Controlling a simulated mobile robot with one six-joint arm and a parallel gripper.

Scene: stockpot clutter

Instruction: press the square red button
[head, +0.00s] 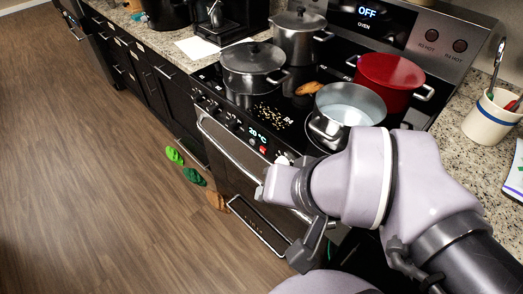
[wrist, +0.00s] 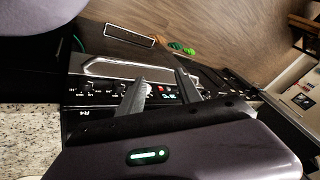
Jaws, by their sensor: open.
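The square red button (head: 263,149) is on the oven's front control panel, just below the lit 20 °C display (head: 258,135). In the wrist view the small red button (wrist: 163,89) shows between my two fingers. My gripper (wrist: 160,77) is open and empty, its grey fingers pointing toward the oven front. In the head view my wrist is close to the panel, to the lower right of the button. I cannot tell the exact gap between fingertips and panel.
The oven handle (head: 232,145) runs along the door below the panel. Knobs (wrist: 88,87) line the panel. A grey pot (head: 253,68), an open pot (head: 347,107) and a red pot (head: 388,82) stand on the stove. Green (head: 174,155) and brown items lie on the floor.

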